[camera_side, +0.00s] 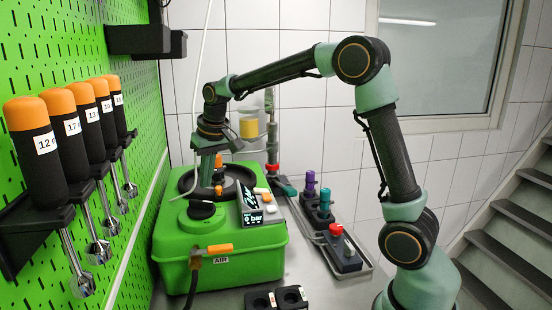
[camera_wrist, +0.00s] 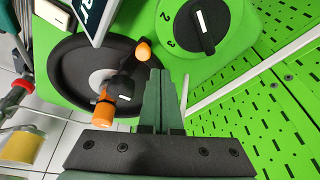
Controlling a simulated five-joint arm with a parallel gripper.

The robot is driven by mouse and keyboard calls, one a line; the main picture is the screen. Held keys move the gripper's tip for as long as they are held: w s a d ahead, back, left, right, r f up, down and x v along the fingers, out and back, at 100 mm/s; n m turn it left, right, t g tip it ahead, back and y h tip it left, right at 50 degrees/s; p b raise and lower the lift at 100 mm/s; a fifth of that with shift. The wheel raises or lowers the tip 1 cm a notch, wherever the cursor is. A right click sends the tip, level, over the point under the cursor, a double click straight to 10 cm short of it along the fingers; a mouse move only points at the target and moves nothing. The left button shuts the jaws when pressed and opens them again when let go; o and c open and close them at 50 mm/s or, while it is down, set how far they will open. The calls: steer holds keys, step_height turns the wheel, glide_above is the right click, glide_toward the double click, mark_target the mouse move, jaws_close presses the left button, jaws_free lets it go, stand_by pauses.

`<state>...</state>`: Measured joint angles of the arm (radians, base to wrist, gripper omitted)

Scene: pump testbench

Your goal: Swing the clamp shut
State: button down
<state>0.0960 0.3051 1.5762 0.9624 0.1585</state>
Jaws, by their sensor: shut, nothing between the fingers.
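The clamp (camera_wrist: 122,88) looks like a dark arm with an orange knob at each end. It lies over the black round ring (camera_wrist: 62,68) on top of the green pump box (camera_side: 222,258). My gripper (camera_wrist: 160,74) is shut and empty. In the wrist view its fingertips are just right of the clamp, near the upper orange knob; I cannot tell whether they touch. In the side view my gripper (camera_side: 204,182) points down over the box, and the arm hides part of the ring.
A dial (camera_wrist: 203,26) with a black knob sits on the box beside the ring. A bar display (camera_side: 262,218) and an orange-handled air valve (camera_side: 218,249) are at the front. Coloured-cap fittings (camera_side: 325,200) stand right. A green pegboard (camera_side: 60,60) with orange-capped tools (camera_side: 35,140) closes the left.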

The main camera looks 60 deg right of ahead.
step_height(320, 180, up, 8)
stand_by(1.0)
steer(key=s+a+f+n+t, duration=0.1)
steer(key=s+a+f, duration=0.1)
steer(key=s, duration=0.8)
steer(key=s+a+f+n+t, duration=0.1)
steer(key=s+f, duration=0.3)
steer(key=s, duration=0.7)
steer(key=shift+a+n, duration=0.5)
steer(key=shift+a, duration=0.4)
